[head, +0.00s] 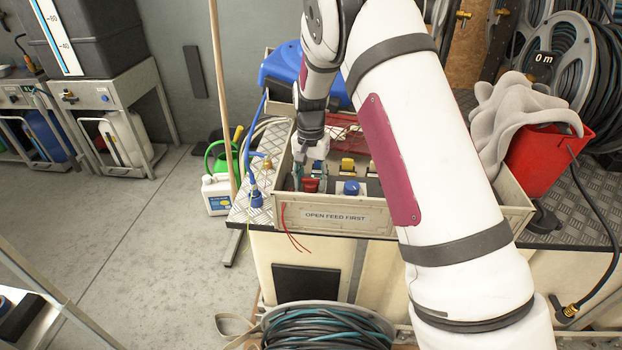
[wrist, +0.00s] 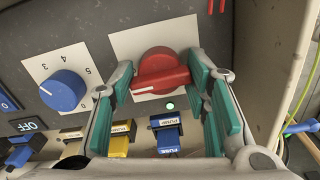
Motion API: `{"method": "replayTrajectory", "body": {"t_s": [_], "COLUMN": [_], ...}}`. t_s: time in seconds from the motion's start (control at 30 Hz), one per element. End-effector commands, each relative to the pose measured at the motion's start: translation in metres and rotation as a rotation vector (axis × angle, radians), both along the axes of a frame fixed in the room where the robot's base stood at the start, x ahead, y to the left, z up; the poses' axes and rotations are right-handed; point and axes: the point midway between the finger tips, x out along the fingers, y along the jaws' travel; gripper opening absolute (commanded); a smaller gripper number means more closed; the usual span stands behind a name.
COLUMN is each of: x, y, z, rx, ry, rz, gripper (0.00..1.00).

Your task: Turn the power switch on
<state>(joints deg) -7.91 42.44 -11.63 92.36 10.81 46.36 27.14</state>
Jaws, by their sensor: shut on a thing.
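A red rotary switch (wrist: 160,70) sits on a white plate on the dark panel in the wrist view. Its raised grip lies nearly level, left end slightly lower. My gripper (wrist: 163,82) has its green-padded fingers on either side of this grip, shut on it. A small green light (wrist: 170,106) glows just below the switch. In the head view my gripper (head: 314,158) reaches down into the panel box, over the red switch (head: 311,184). No label naming the red switch is readable.
A blue dial (wrist: 63,90) with numbers, a yellow switch (wrist: 118,143) and a blue switch (wrist: 167,138) labelled PUMP are close by. The box wall (head: 334,217) reads OPEN FEED FIRST. A wooden pole (head: 222,95) and a red bucket (head: 545,155) flank the box.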

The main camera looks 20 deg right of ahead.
Motion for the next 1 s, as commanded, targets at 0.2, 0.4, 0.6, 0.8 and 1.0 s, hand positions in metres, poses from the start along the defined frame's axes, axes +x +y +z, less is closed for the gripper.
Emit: {"method": "replayTrajectory", "body": {"t_s": [0.2, 0.4, 0.6, 0.8, 1.0], "x": [0.0012, 0.0014, 0.0015, 0.0013, 0.0008], "y": [0.0017, 0.0017, 0.0018, 0.0014, 0.0006], "z": [0.0006, 0.0006, 0.0007, 0.0006, 0.0008], "rx": [0.002, 0.002, 0.003, 0.002, 0.001], "ry": [-0.004, -0.004, -0.005, -0.004, -0.002], "rz": [-0.044, -0.053, -0.053, -0.052, -0.052], "gripper": [0.15, 0.15, 0.15, 0.54, 0.54]}}
